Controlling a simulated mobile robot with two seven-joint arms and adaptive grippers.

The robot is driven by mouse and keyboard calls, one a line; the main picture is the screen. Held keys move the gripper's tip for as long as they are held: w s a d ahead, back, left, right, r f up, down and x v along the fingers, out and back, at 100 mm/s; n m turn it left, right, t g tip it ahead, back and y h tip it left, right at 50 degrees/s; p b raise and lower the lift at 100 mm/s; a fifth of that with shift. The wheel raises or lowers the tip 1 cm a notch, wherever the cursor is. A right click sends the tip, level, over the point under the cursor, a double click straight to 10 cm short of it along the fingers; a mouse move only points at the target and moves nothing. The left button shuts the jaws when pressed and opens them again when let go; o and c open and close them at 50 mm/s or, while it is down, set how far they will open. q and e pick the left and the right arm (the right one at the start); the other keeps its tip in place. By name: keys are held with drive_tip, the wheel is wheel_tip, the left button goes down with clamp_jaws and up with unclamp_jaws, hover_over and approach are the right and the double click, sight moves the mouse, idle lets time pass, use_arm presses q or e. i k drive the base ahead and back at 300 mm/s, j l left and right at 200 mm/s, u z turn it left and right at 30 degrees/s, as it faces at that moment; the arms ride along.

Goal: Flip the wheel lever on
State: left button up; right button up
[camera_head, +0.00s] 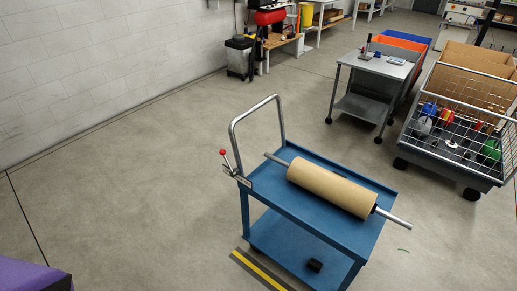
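A lever with a red ball knob (223,152) is fixed to a small grey bracket at the left end of a blue two-shelf cart (262,196). The lever stands up and tilts slightly to the left. A bent metal push handle (280,122) rises from the same end of the cart, behind the lever. A brown roll (331,187) on a metal bar lies across the top shelf. The cart's wheels are hidden. Neither of my grippers is in view.
A grey table on casters (372,65) and a wire-sided cart with bottles (458,140) stand behind to the right. A purple object (35,276) fills the bottom-left corner.

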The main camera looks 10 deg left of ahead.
sight(227, 161)
drive_tip(key=u, duration=0.75)
